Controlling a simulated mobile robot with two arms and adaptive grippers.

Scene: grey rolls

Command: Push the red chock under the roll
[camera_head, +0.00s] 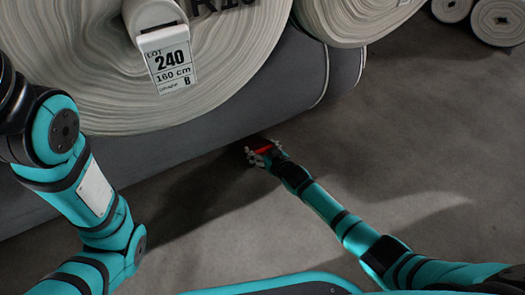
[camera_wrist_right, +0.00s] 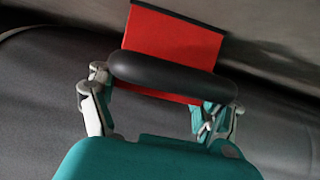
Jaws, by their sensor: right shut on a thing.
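The red chock (camera_head: 264,150) is on the floor at the lower edge of the dark grey roll (camera_head: 185,150). In the right wrist view the chock (camera_wrist_right: 172,45) shows as a red block with a dark far edge, and a rounded black bar (camera_wrist_right: 172,76) lies across its near side. My right gripper (camera_head: 257,153) is shut on the chock, with its fingers (camera_wrist_right: 168,88) at both ends of the black bar. How far the chock reaches under the roll is hidden. My left arm is at the left of the head view, and its gripper is out of view.
A large pale roll (camera_head: 110,90) with a white lot label (camera_head: 168,60) lies above the dark grey roll. Another pale roll (camera_head: 355,20) is at the upper middle, and smaller rolls (camera_head: 497,20) are at the top right. The concrete floor (camera_head: 440,130) at the right is clear.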

